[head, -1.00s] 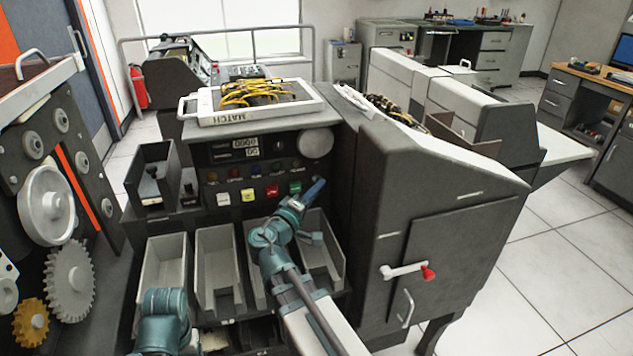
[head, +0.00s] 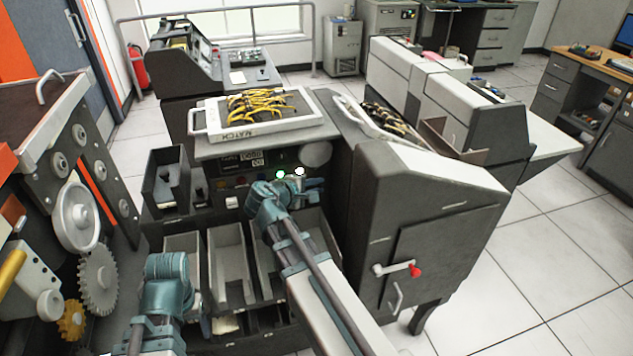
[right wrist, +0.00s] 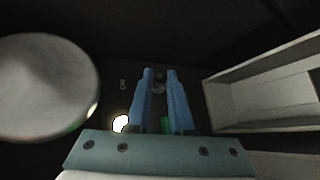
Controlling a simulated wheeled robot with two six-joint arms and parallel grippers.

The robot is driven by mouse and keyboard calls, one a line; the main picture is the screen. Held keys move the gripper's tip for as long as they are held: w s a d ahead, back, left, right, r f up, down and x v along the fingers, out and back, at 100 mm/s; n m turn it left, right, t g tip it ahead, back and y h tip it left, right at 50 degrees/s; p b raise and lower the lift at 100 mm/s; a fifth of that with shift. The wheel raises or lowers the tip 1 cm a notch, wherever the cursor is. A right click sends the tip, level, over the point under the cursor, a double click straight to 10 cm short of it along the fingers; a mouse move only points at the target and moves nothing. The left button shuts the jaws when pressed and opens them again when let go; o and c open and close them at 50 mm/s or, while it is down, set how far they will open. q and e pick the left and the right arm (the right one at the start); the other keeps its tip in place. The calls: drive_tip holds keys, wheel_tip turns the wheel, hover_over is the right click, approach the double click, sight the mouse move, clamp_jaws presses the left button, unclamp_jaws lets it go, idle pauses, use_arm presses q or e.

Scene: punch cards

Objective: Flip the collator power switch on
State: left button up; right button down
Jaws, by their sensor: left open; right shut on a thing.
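The collator (head: 365,200) is the dark grey cabinet in front of me, with a control panel between its top and its open bins. My right gripper (head: 318,184) is at the right part of that panel, below the round pale disc (head: 316,153). In the right wrist view its two blue fingers (right wrist: 159,76) are shut around a small dark knob-like part (right wrist: 159,77), seemingly the power switch, mostly hidden. A green lamp (head: 280,174) and a white lamp (head: 300,171) glow beside the gripper. My left gripper (head: 193,300) is low before the left bins, open, mostly hidden by its wrist.
A white tray (head: 202,127) of yellow cables lies on the collator top. A machine with wheels and gears (head: 97,282) stands close at left. A red-knobbed crank (head: 415,271) sticks out of the side door. Floor at right is clear.

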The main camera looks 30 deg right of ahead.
drive_tip(key=shift+r, duration=0.1)
idle(0.5)
drive_tip(key=c, duration=1.2)
unclamp_jaws()
drive_tip(key=shift+w, duration=0.1)
drive_tip(key=shift+o, duration=0.2)
drive_tip(key=p+v, duration=0.6)
drive_tip(key=v, duration=0.7)
drive_tip(key=shift+a+r, duration=0.25)
drive_tip(key=shift+a, duration=0.05)
